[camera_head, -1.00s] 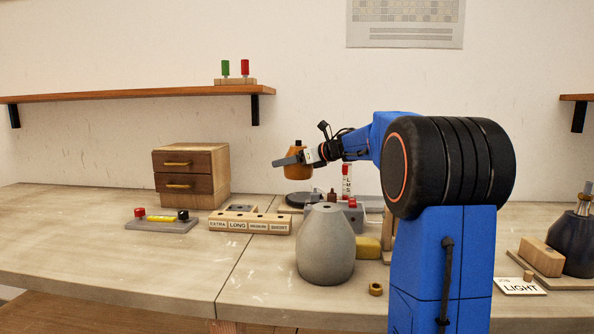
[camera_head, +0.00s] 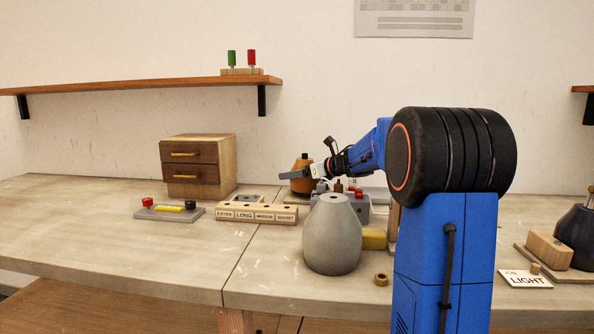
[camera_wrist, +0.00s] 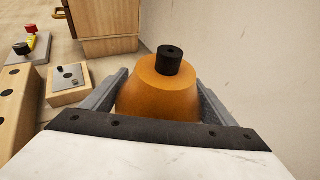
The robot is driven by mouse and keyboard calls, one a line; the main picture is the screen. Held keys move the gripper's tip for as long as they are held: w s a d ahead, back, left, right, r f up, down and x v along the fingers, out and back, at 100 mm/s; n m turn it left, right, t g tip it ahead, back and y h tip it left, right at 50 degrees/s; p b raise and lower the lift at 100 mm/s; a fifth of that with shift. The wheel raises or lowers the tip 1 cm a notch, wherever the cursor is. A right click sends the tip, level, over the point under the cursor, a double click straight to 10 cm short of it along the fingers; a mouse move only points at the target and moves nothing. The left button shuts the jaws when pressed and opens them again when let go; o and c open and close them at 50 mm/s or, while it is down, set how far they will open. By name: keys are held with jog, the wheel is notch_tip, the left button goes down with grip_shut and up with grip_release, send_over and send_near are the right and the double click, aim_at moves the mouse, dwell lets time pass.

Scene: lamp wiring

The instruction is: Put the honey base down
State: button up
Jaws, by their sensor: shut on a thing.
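The honey base (camera_head: 303,178) is an orange-brown tapered body with a black neck on top. It is upright at the back of the table in the head view. My gripper (camera_head: 290,176) is shut on it, and in the wrist view the grey fingers (camera_wrist: 160,99) lie on both sides of the honey base (camera_wrist: 158,92). Its underside is partly hidden behind the things in front, so I cannot tell whether it touches what is below.
A grey tapered lamp base (camera_head: 332,236) stands in front. A labelled wooden block (camera_head: 256,213), a switch board (camera_head: 169,212) and a drawer box (camera_head: 199,165) are to the left. A yellow block (camera_head: 374,239) and a small brass nut (camera_head: 381,280) lie to the right. The front left tabletop is clear.

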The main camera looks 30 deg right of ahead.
jog(key=shift+r, duration=0.1)
jog(key=o, duration=2.1)
jog(key=shift+c, duration=0.2)
jog(key=shift+s, duration=0.1)
jog(key=v, duration=0.7)
jog(key=shift+s, duration=0.2)
jog(key=shift+d, duration=0.1)
